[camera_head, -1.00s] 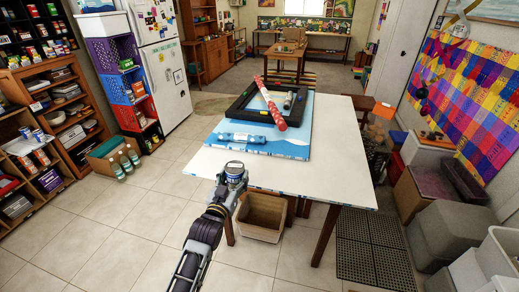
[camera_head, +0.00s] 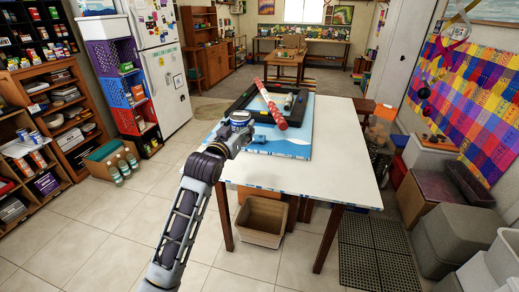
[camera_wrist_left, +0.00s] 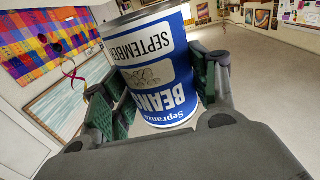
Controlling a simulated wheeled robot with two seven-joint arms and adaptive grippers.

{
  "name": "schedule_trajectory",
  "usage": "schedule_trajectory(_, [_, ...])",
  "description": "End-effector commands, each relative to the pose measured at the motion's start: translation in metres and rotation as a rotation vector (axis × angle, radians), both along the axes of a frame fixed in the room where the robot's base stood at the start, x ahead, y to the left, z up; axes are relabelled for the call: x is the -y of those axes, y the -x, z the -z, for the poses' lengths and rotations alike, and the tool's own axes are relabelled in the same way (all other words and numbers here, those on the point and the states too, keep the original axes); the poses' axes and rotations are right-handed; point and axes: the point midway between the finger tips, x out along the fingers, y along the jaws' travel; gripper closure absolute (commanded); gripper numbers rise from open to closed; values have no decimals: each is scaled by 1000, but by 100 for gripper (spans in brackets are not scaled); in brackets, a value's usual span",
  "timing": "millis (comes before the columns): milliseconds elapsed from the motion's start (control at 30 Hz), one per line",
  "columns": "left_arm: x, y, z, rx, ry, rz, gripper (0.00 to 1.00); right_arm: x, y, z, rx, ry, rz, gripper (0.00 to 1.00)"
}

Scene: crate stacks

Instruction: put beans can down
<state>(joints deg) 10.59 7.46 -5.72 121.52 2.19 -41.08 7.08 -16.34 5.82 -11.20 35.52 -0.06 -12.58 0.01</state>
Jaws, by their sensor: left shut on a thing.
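The beans can (camera_wrist_left: 155,70) is blue and white with "BEANS" on its label and fills the middle of the left wrist view. My left gripper (camera_wrist_left: 157,92) is shut on it, with a green-padded finger on each side. In the head view the can (camera_head: 240,117) shows small at the end of my left arm, and my left gripper (camera_head: 238,127) is over the left edge of the white table (camera_head: 330,172). I cannot tell the can's height above the table. My right gripper is not in view.
A blue-and-white mat (camera_head: 290,148) and a black tray frame (camera_head: 262,103) with a red patterned roll (camera_head: 270,105) lie on the table's far left part. The near and right tabletop is clear.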

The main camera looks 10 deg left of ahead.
Motion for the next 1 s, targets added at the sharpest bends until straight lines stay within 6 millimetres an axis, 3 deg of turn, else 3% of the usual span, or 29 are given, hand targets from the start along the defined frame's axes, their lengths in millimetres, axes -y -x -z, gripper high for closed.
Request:
schedule_trajectory(200, [0, -16, -15, 3, -7, 20, 79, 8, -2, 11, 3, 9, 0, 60])
schedule_trajectory(433, [-1, -35, -13, -1, -10, 43, 79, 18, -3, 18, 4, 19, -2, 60])
schedule_trajectory(700, [-1, -57, 20, -4, -9, 71, 79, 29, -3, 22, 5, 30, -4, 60])
schedule_trajectory(1000, [1, -66, 63, -1, -6, 88, 79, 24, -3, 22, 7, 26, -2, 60])
